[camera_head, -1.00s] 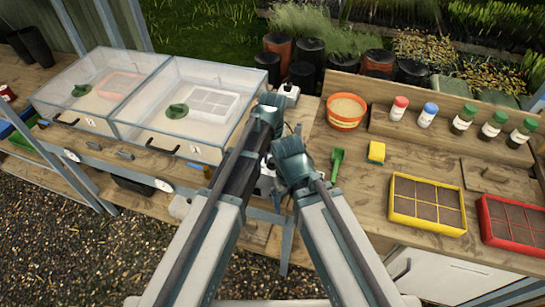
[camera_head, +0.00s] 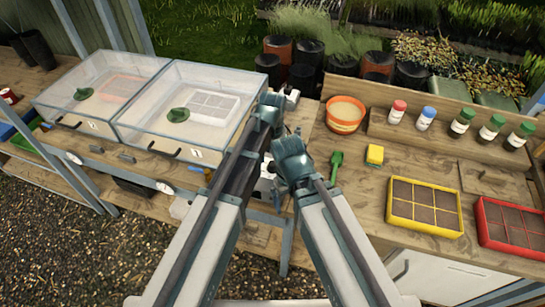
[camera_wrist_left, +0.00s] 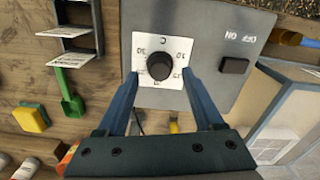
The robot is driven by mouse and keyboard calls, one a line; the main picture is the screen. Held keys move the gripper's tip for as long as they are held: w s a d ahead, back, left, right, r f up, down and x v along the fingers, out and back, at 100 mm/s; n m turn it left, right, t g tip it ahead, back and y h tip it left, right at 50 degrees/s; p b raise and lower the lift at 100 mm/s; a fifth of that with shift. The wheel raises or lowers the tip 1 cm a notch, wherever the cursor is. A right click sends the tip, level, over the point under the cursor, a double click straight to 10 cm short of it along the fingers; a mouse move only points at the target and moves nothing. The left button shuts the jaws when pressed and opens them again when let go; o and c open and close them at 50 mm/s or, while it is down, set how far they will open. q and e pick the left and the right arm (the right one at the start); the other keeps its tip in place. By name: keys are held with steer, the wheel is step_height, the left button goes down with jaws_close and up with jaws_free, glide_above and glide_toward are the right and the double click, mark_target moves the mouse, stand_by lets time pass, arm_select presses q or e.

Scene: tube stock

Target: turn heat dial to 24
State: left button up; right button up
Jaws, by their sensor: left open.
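The heat dial (camera_wrist_left: 159,67) is a round black knob on a white plate with numbers around it, in the left wrist view. The plate sits on a grey panel (camera_wrist_left: 210,20). My left gripper (camera_wrist_left: 160,77) is open, one finger on each side of the dial's near edge. I cannot tell whether the fingers touch it, nor which number the dial points to. In the head view my left gripper (camera_head: 268,108) hides the dial. My right gripper (camera_head: 292,160) is close beside the left arm, and its jaws cannot be made out.
A black rocker switch (camera_wrist_left: 234,66) is beside the dial. Two clear propagator boxes (camera_head: 185,105) stand to the left. On the right bench are an orange pot (camera_head: 345,114), a green trowel (camera_head: 336,166), a yellow sponge (camera_head: 375,154), several bottles and yellow and red seed trays.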

mark_target(273, 163)
arm_select(q)
step_height(273, 163, up, 12)
steer(key=p, duration=1.1)
steer(key=shift+f, duration=0.15)
step_height(273, 163, down, 13)
steer(key=b, duration=1.3)
steer(key=shift+f, duration=0.15)
